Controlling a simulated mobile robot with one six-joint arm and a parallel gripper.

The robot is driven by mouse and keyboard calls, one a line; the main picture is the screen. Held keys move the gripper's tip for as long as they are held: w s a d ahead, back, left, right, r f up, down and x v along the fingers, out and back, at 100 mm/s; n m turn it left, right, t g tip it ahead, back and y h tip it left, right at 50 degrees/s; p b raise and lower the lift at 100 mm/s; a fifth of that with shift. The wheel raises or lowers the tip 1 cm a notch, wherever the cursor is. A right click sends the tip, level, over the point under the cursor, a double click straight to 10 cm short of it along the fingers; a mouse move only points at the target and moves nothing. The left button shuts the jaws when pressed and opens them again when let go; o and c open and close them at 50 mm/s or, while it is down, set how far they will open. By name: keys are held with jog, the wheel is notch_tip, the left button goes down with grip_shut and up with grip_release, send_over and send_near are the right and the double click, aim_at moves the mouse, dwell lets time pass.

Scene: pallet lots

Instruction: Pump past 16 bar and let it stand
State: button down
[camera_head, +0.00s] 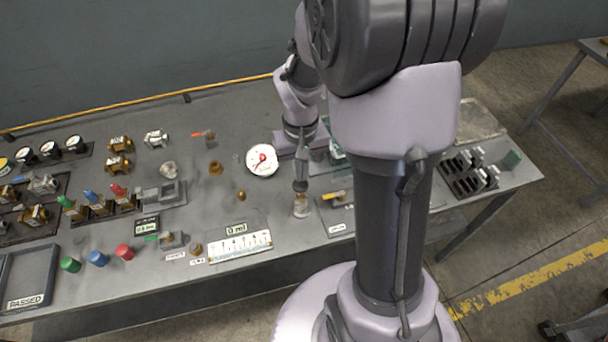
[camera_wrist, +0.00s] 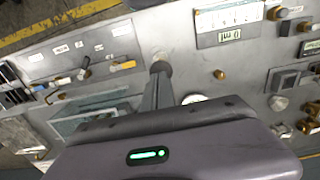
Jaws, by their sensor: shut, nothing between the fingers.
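A round white gauge (camera_head: 262,160) with a red hub or needle lies left of my arm; its reading is too small to tell. Its edge shows in the wrist view (camera_wrist: 194,99). My gripper (camera_head: 300,187) is shut and empty, pointing down above a small pale cylindrical fitting (camera_head: 302,208). In the wrist view my gripper (camera_wrist: 160,68) is over the bench near that fitting; I cannot tell whether they touch. A glassy, box-like tank (camera_wrist: 88,116) stands beside it, mostly hidden by my arm in the head view. A yellow-handled part (camera_wrist: 124,66) lies on a labelled plate; I cannot identify a pump lever for certain.
The grey bench (camera_head: 225,100) carries brass valves (camera_head: 118,144) and coloured caps (camera_head: 97,258) at left. A white scale plate (camera_head: 240,245) with a small display lies at the front. A PASSED tray (camera_head: 28,278) is front left, and a slotted dark rack (camera_head: 468,175) is at right.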

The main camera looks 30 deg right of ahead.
notch_tip(320, 180, up, 9)
jog(key=p, duration=0.2)
jog(key=shift+w+f, duration=0.2)
dwell(0.4)
